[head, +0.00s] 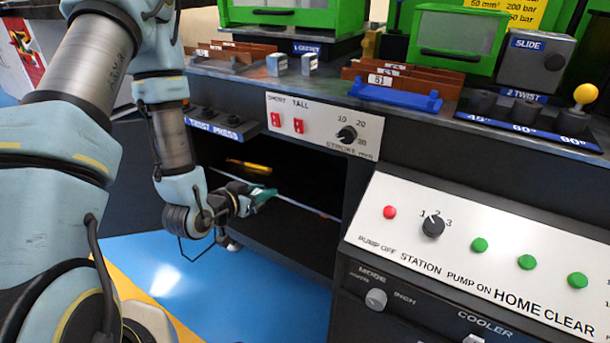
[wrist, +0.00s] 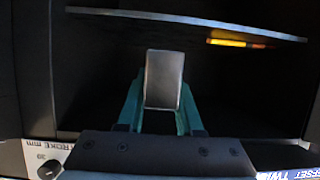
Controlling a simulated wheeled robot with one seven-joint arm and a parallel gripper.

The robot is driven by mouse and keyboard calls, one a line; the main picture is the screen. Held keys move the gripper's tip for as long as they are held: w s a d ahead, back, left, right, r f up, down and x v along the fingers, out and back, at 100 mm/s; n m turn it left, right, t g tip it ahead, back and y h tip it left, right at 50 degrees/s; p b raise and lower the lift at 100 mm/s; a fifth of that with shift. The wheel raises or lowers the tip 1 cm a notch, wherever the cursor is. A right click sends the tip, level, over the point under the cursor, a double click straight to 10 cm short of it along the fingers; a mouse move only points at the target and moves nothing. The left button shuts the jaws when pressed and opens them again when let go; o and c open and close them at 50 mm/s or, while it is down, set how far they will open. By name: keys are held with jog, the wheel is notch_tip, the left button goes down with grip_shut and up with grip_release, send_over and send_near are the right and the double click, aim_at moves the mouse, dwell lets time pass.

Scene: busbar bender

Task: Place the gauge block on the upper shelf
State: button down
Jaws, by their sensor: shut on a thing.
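The gauge block (wrist: 163,80) is a plain grey metal block. In the wrist view it stands out between the two teal fingers of my gripper (wrist: 161,105), which is shut on it. In the head view my gripper (head: 262,194) is at the open front of the dark cabinet bay, and I cannot make out the block there. The upper shelf (head: 290,202) shows as a thin pale edge across the bay, close to my gripper. The wrist view looks upside down, with the shelf edge (wrist: 190,20) across its top, apart from the block.
A yellow-orange object (head: 248,167) is in the bay at the shelf, left of and behind my gripper; it also shows in the wrist view (wrist: 235,43). The stroke panel (head: 325,125) overhangs the bay. The bay's inside is dark, with clear space around the block.

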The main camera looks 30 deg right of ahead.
send_over(308, 184)
notch_tip(308, 184, down, 3)
jog(key=shift+a+r+b, duration=0.1)
jog(key=shift+r+b, duration=0.05)
jog(key=shift+b, duration=0.3)
notch_tip(308, 184, down, 4)
jog(key=shift+f+b, duration=0.1)
jog(key=shift+b, duration=0.3)
jog(key=shift+w+d+f, duration=0.1)
jog(key=shift+d+f, duration=0.05)
jog(key=shift+d, duration=0.05)
jog(key=shift+f, duration=0.2)
jog(key=c, duration=0.6)
grip_release()
jog(key=shift+o, duration=0.2)
jog(key=shift+r, duration=0.1)
